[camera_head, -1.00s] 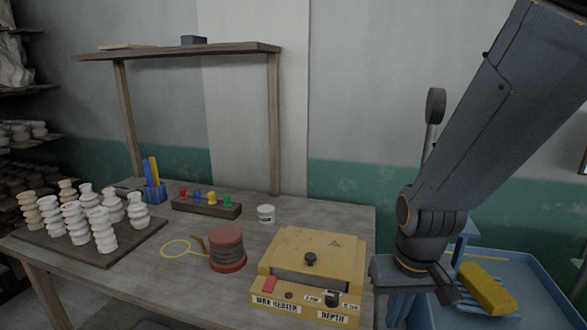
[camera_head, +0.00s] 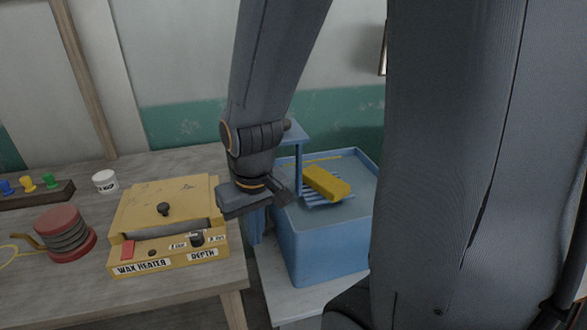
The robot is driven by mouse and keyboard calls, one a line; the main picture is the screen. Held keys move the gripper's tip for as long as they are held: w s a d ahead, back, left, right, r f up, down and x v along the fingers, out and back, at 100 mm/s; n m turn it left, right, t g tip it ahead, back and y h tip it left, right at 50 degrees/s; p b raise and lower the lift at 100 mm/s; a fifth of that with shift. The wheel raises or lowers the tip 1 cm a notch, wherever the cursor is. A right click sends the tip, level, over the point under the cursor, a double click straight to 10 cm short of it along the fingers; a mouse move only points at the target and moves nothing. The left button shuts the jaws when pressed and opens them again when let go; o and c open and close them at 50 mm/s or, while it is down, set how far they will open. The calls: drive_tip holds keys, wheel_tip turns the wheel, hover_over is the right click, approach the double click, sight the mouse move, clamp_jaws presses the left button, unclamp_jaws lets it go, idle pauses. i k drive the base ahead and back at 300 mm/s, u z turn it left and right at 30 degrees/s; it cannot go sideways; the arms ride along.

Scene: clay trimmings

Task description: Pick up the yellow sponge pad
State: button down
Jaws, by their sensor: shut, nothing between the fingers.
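The yellow sponge pad (camera_head: 326,184) lies on a slatted blue rack (camera_head: 318,200) at the near left part of the blue tub (camera_head: 330,255). My gripper (camera_head: 250,203) hangs from my arm to the left of the sponge, apart from it, between the wax heater and the tub. It is shut and holds nothing. Its fingertips are hard to make out against the dark wrist.
The yellow wax heater (camera_head: 165,225) stands on the wooden table (camera_head: 75,295), left of my gripper. A red spool (camera_head: 65,233) and a white jar (camera_head: 105,181) stand farther left. A blue post with a flat top (camera_head: 295,131) rises beside the sponge. My dark column blocks the right side.

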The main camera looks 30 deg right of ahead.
sight(329, 186)
drive_tip(key=k, duration=1.25)
drive_tip(key=z, duration=0.8)
drive_tip(key=i, duration=1.05)
drive_tip(key=u, duration=0.25)
